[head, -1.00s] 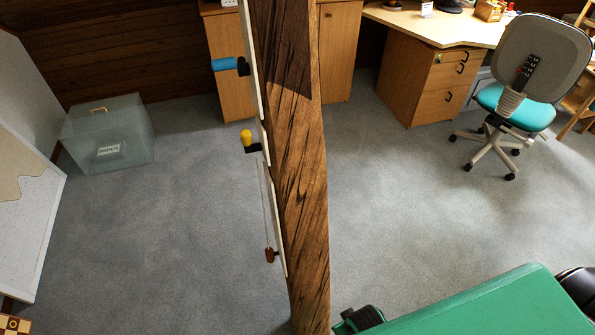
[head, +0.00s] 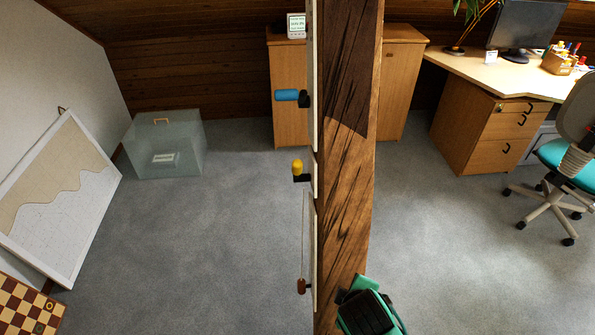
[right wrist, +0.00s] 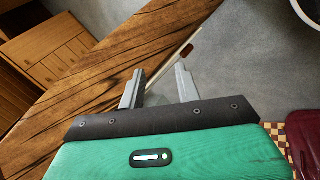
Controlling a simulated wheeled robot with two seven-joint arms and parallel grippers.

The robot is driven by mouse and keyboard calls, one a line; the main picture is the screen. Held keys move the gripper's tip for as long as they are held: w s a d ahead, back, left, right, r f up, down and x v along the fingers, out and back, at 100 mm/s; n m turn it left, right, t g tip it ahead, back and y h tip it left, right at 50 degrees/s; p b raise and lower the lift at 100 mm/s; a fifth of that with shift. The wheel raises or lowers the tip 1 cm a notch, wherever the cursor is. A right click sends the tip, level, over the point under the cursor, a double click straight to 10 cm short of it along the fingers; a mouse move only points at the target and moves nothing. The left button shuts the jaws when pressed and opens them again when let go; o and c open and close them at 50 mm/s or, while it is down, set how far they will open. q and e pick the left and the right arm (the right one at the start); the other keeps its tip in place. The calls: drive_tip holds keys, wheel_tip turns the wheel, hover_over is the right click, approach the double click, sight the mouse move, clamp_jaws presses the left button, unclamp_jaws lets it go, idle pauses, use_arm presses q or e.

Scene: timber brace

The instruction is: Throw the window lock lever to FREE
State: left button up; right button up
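A timber brace (head: 350,150) stands upright in the middle of the head view, with pale plates (head: 312,60) on its left face. A blue handle on a black mount (head: 287,95) sits highest. A yellow-knobbed lever on a black mount (head: 297,168) is below it, its knob pointing up. A brown wooden toggle (head: 302,286) hangs lowest on a cord. I cannot read which one is the window lock. My right gripper (right wrist: 160,88) is open and empty near the timber (right wrist: 110,75), with a dark red toggle (right wrist: 187,50) beyond its fingers. My left gripper is out of view.
A translucent box (head: 165,145) stands on the carpet at left. A framed board (head: 60,200) leans on the left wall, with a chessboard (head: 25,305) below. A desk (head: 495,75) and swivel chair (head: 565,160) are at right.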

drive_tip(key=w+a+r+n+t+h, duration=0.2)
drive_tip(key=w+a+r+n+t, duration=0.4)
drive_tip(key=w+n, duration=0.45)
drive_tip(key=n+t, duration=0.5)
drive_tip(key=n, duration=0.5)
approach(296, 170)
drive_tip(key=shift+h, duration=0.4)
drive_tip(key=p+x, duration=0.2)
drive_tip(key=x, duration=0.9)
drive_tip(key=shift+w+a+f, duration=0.15)
drive_tip(key=shift+w+f, duration=0.05)
drive_tip(key=shift+w, duration=0.05)
